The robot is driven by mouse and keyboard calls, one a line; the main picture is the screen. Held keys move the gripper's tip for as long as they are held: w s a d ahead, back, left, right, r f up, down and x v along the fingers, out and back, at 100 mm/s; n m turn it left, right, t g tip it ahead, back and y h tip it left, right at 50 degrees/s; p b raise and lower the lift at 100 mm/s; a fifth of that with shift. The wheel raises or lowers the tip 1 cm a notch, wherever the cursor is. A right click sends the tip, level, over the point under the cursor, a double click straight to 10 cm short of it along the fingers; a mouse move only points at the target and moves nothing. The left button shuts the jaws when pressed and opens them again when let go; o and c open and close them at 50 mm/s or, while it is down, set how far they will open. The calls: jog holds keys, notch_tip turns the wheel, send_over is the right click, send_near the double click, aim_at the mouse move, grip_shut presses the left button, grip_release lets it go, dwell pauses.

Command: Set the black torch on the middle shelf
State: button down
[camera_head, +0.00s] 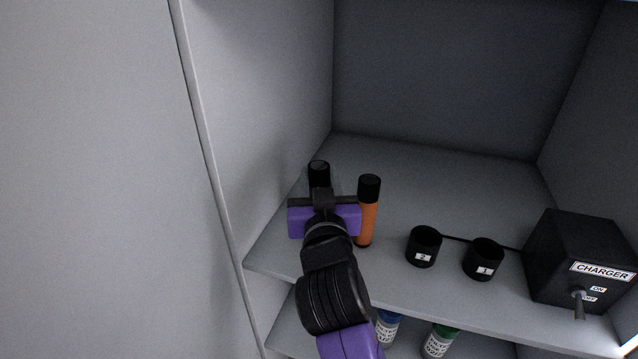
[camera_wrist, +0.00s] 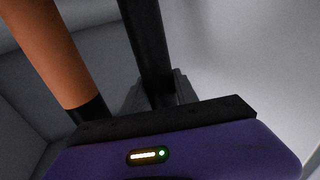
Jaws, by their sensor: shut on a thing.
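The black torch (camera_head: 319,173) is upright in my gripper (camera_head: 321,188), at the left of the shelf (camera_head: 440,172) that carries the charger. The torch's black body (camera_wrist: 146,42) also shows in the wrist view, between the fingers (camera_wrist: 160,96). My gripper is shut on it. The torch's lower end is hidden behind my gripper, so I cannot tell if it touches the shelf. An orange torch (camera_head: 366,219) with a black top stands close to the right of my gripper. It also shows in the wrist view (camera_wrist: 42,50).
Two black cups, labelled 2 (camera_head: 423,247) and 1 (camera_head: 483,260), are wired to a black charger box (camera_head: 577,254) at the right. Bottles with blue (camera_head: 388,326) and green (camera_head: 440,340) show on a shelf below. The cabinet's left wall (camera_head: 265,110) is close. The shelf's back is clear.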

jog(key=shift+f, duration=0.55)
jog(key=shift+f, duration=0.15)
jog(key=c, duration=0.9)
grip_release()
jog(key=shift+c, duration=0.2)
